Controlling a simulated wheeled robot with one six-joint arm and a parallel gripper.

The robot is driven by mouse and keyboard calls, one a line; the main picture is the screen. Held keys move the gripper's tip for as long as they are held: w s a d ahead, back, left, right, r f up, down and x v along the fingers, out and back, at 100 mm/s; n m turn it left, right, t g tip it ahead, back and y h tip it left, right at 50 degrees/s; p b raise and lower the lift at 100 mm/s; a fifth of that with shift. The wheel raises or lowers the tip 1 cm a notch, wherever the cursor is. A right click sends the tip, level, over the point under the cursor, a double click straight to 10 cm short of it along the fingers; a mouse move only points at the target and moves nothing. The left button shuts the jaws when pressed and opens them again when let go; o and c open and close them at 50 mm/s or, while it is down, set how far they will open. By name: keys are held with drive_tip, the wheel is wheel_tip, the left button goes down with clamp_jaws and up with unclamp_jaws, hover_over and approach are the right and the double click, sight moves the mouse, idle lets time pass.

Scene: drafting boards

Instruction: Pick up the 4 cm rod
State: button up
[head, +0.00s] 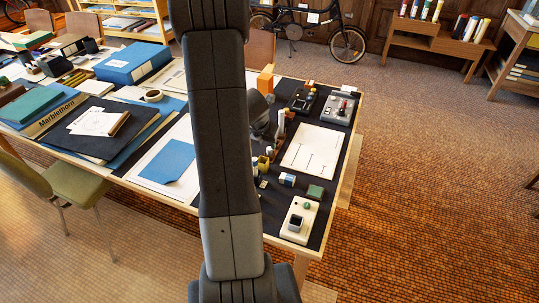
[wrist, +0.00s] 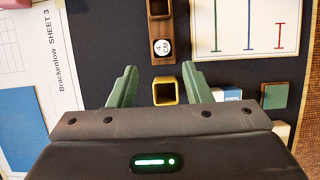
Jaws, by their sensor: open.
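My gripper (wrist: 161,70) is open in the wrist view, with its two green fingers apart. A yellow square-rimmed hollow piece (wrist: 165,90) lies between the fingers, with dark gaps on both sides. Just beyond it is a brown wooden piece (wrist: 162,22) with dark square recesses and a round white tag reading "4 CM" (wrist: 163,47). I cannot make out a separate rod at the tag. In the head view the yellow piece (head: 262,163) stands on the dark mat beside my arm. My arm hides part of the table, and the fingers cannot be made out there.
A white sheet with coloured lines (wrist: 250,25) lies to the right; the head view shows it too (head: 313,151). A green block (head: 315,192), a blue-and-white block (head: 287,179) and a white device (head: 299,220) stand near the front edge. A blue sheet (head: 168,162) lies left.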

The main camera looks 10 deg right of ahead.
sight(269, 149)
drive_tip(key=shift+w+d+b+x, duration=0.1)
drive_tip(key=shift+d+b+x, duration=0.1)
drive_tip(key=shift+x, duration=0.75)
drive_tip(key=shift+w+d+b+x, duration=0.1)
drive_tip(key=shift+b+x, duration=0.1)
drive_tip(key=shift+x, duration=0.75)
drive_tip(key=shift+d+b+x, duration=0.1)
drive_tip(key=shift+b+x, duration=0.1)
drive_tip(key=shift+x, duration=0.75)
drive_tip(key=shift+r, duration=0.2)
clamp_jaws()
